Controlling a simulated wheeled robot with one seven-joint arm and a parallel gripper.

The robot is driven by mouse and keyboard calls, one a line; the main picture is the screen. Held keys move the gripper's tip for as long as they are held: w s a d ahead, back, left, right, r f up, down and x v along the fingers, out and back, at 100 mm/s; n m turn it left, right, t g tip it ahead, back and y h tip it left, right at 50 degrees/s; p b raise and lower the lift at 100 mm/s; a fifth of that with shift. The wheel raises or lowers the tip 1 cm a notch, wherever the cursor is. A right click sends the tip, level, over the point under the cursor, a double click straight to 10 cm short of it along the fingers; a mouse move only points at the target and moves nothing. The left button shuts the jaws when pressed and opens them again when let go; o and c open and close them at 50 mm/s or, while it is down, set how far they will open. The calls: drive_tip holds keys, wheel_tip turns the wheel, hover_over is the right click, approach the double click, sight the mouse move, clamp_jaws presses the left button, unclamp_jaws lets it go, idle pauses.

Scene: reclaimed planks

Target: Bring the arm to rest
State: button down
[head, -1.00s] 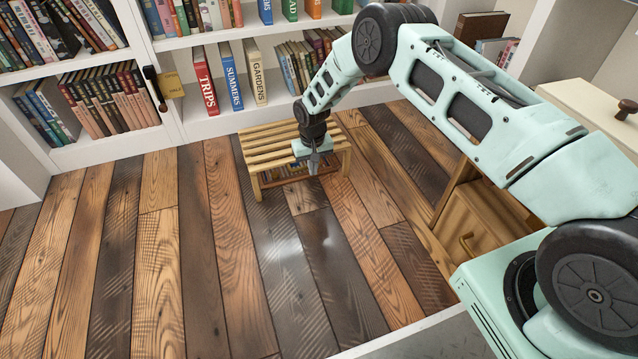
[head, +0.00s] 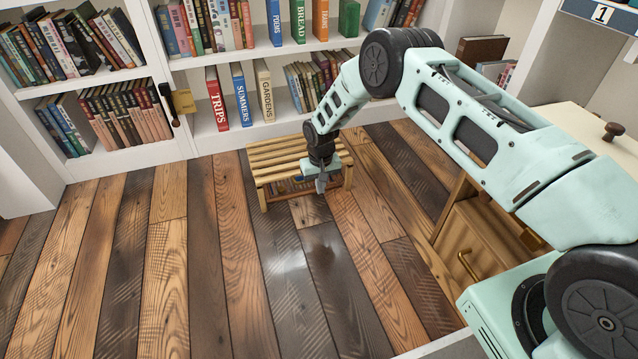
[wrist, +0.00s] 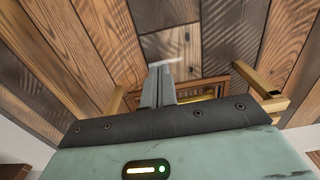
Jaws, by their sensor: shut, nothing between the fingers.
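My gripper (head: 321,186) hangs pointing down in front of the slatted wooden bench (head: 278,152) in the head view. Its two fingers are together with nothing between them. In the wrist view the shut fingers (wrist: 160,84) point toward the plank floor, with legs of the bench on both sides. My arm reaches out from the right side of the head view, bent high and then down to the gripper. Part of the bench is hidden behind the gripper.
White bookshelves (head: 188,58) line the back, with books titled TRIPS (head: 217,100), SUMMERS (head: 241,95) and GARDENS (head: 264,92). A wooden cabinet (head: 490,245) with a pale top stands at the right, under my arm. The plank floor (head: 170,270) at left and front is clear.

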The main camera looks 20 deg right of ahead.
wheel_tip(320, 180, up, 9)
drive_tip(key=p, duration=0.4)
drive_tip(key=s+a+r+n+p, duration=0.1)
drive_tip(key=s+a+r, duration=0.35)
drive_tip(key=r, duration=0.35)
drive_tip(key=s+a+r+n+y+p, duration=0.1)
drive_tip(key=s+a+r+p, duration=0.15)
drive_tip(key=s+r, duration=0.45)
drive_tip(key=s+a+r+n, duration=0.1)
drive_tip(key=s+a+r, duration=0.3)
drive_tip(key=r, duration=0.6)
drive_tip(key=s+d+r+n+p, duration=0.1)
drive_tip(key=s+r+n, duration=0.1)
drive_tip(key=s+r, duration=0.5)
drive_tip(key=s+d+r+n+p, duration=0.1)
drive_tip(key=s+r+p, duration=0.1)
drive_tip(key=s, duration=0.9)
drive_tip(key=s+d+r+n+p, duration=0.1)
drive_tip(key=s+r+n, duration=0.1)
drive_tip(key=s+r, duration=0.5)
wheel_tip(320, 180, up, 36)
drive_tip(key=s+p, duration=0.2)
drive_tip(key=p, duration=3.6)
drive_tip(key=shift+f, duration=0.2)
